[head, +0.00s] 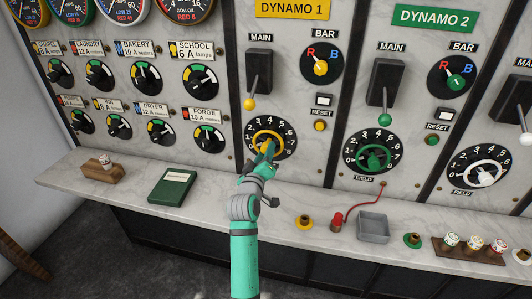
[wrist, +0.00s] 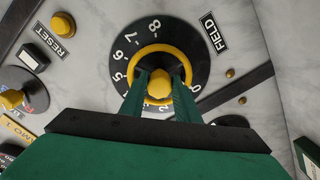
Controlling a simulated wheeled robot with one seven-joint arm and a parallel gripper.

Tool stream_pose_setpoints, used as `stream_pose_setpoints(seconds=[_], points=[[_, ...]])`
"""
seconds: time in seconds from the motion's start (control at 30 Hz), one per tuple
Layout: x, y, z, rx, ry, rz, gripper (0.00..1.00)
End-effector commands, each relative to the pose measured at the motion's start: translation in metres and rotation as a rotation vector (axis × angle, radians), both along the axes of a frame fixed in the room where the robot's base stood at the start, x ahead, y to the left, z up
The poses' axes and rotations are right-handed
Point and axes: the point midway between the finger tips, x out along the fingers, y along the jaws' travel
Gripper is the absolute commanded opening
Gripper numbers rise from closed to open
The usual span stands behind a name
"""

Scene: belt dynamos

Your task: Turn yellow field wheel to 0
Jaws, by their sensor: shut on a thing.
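The yellow field wheel (head: 257,134) sits on a black numbered dial on the Dynamo 1 panel. My gripper (head: 267,147) reaches up to it from the bench side and partly hides its lower part. In the wrist view, the yellow wheel (wrist: 160,49) is a ring with a round yellow knob (wrist: 160,80) at its middle. The two dark green fingers of my gripper (wrist: 161,80) are shut on the wheel, one on each side of the knob. Figures 5 to 8 and 0 show on the dial (wrist: 185,35); the lower figures are partly hidden. I cannot tell which figure the wheel points at.
The green field wheel (head: 374,158) and white field wheel (head: 484,175) are to the right. A green book (head: 172,186) and grey tray (head: 373,227) lie on the marble bench.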

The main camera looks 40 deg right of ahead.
Motion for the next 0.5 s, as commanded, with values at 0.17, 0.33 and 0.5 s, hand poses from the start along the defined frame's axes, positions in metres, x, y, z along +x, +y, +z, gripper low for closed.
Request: stream_pose_setpoints(seconds=[0.17,0.33,0.5], points=[[-0.0013,-0.0017,-0.0037,0.004,0.006,-0.004,0.38],[-0.0008,-0.0011,-0.0021,0.003,0.003,-0.003,0.47],[-0.0009,-0.0001,-0.0013,0.002,0.002,-0.001,0.47]])
